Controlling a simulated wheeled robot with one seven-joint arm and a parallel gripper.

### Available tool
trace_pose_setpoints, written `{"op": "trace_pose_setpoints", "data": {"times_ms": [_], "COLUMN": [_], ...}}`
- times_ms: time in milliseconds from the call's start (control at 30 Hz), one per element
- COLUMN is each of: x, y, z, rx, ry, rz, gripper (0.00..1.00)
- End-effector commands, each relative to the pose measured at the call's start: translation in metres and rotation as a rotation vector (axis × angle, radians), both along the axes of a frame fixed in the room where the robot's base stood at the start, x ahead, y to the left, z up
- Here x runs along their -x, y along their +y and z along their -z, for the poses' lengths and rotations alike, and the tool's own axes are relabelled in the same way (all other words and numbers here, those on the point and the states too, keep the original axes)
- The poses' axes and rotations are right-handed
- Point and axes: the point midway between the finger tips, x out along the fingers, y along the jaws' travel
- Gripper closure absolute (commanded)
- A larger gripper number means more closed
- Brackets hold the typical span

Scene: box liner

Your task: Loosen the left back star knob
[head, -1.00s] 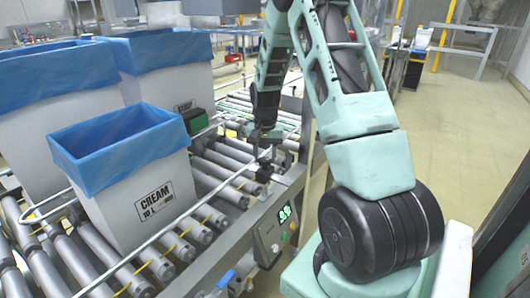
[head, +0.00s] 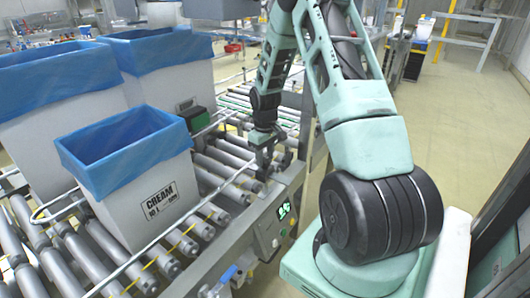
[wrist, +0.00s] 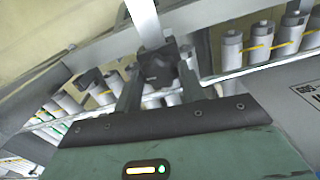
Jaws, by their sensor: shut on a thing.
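A black knob (wrist: 158,66) shows in the wrist view between my two grey fingers, beside a pale metal bar. My gripper (wrist: 157,85) is shut on this knob. Its lobes are dark and blurred, so I cannot make out a star shape or tell how far it is turned. In the head view my gripper (head: 263,158) is low over the near side rail of the roller conveyor; the knob there is hidden by the fingers.
A white box marked CREAM with a blue liner (head: 125,150) stands on the rollers left of my gripper, behind a thin guide rail (head: 150,244). Larger lined boxes (head: 55,110) stand behind it.

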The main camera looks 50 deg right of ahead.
Motion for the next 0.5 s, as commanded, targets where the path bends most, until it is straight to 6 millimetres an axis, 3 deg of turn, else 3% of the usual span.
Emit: {"op": "trace_pose_setpoints", "data": {"times_ms": [500], "x": [-0.0005], "y": [-0.0002], "z": [-0.0035], "rx": [0.0], "ry": [-0.002], "rz": [-0.491], "gripper": [0.82]}}
